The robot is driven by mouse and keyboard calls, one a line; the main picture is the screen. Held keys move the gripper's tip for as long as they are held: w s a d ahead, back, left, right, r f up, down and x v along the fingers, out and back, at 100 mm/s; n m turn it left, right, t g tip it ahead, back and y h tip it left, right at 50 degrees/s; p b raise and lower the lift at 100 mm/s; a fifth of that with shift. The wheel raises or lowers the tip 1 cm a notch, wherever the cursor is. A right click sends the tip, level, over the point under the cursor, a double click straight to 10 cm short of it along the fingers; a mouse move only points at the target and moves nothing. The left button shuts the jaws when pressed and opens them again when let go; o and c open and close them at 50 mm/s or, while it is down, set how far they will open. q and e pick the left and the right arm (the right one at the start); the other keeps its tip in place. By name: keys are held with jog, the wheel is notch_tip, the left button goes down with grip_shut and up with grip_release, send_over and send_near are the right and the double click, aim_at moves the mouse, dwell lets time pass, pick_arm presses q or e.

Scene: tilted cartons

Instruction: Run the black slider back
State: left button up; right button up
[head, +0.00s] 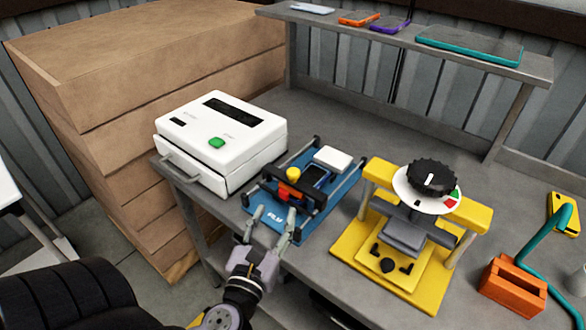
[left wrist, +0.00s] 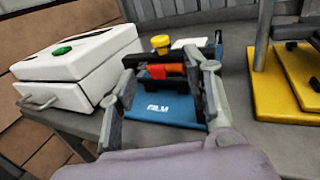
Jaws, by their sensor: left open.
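A blue film fixture (head: 317,222) lies on the grey workbench with rails along its sides. A black slider (head: 306,196) bridges it, with a yellow knob (head: 293,174) on top and a red-orange piece (head: 284,192) on its front. A dark phone (head: 318,176) lies just behind the slider. My left gripper (head: 275,213) is open at the near end of the fixture, in front of the slider. In the left wrist view the slider (left wrist: 180,57) shows between the open fingers (left wrist: 167,78), beyond the FILM lettering. I cannot tell whether the fingers touch it. My right gripper is not in view.
A white box-shaped machine (head: 225,145) with a green button stands left of the fixture. A yellow press (head: 400,235) with a black dial stands to the right. An orange block (head: 512,287) sits farther right. A raised shelf (head: 400,40) runs behind; stacked cartons (head: 150,60) stand left.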

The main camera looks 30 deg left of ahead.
aim_at(291, 176)
pick_arm(q)
jog(key=p+x, duration=0.3)
jog(key=x, duration=1.2)
jog(key=shift+c, duration=0.2)
grip_shut()
